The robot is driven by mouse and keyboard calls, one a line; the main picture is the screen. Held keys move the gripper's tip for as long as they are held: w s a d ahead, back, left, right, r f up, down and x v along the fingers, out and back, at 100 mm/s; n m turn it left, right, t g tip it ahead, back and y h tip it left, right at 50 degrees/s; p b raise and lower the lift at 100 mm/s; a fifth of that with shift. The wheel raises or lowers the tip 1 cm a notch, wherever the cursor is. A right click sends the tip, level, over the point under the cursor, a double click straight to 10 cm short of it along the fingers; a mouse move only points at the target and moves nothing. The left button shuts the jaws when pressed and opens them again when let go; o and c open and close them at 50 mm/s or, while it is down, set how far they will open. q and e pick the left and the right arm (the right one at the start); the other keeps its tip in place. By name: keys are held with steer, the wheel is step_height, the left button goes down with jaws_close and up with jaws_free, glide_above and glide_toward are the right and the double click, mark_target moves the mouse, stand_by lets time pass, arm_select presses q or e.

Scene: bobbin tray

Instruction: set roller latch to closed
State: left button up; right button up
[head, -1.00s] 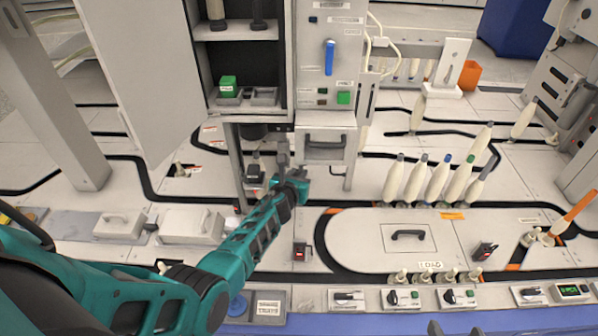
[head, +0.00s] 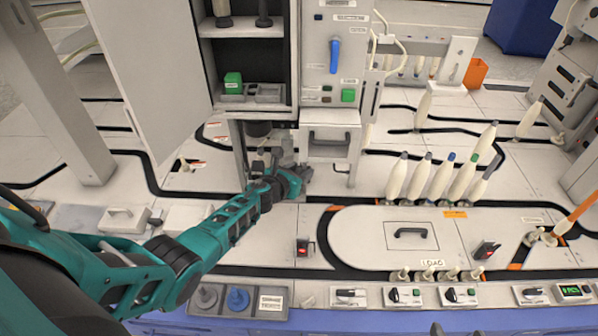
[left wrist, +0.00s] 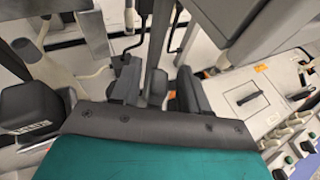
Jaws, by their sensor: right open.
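I cannot tell for sure which part is the roller latch; no part in view is labelled so legibly. My left gripper (head: 280,172) is below the open cabinet, beside the cabinet's leg and left of the grey drawer box with a handle (head: 330,137). In the left wrist view its fingers (left wrist: 158,88) stand apart, with a grey upright part showing between and beyond them; contact is unclear. The tall cabinet door (head: 150,75) stands open at the left. A blue lever (head: 334,57) points upright on the grey control panel. Only small tips of my right gripper (head: 456,330) show at the bottom edge.
A green block (head: 233,82) sits on the cabinet shelf. Several cream bobbins (head: 430,182) stand behind the white oval plate (head: 365,240). Switch boxes (head: 405,296) line the front edge. A tray with grey and blue knobs (head: 270,301) is at front left.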

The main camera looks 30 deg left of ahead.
arm_select(q)
steer(key=shift+s+r+p, duration=0.25)
steer(key=shift+s+p, duration=0.25)
steer(key=shift+s, duration=0.05)
steer(key=p+v, duration=0.5)
steer(key=v, duration=0.6)
steer(key=shift+s+r, duration=0.15)
steer(key=shift+s, duration=0.15)
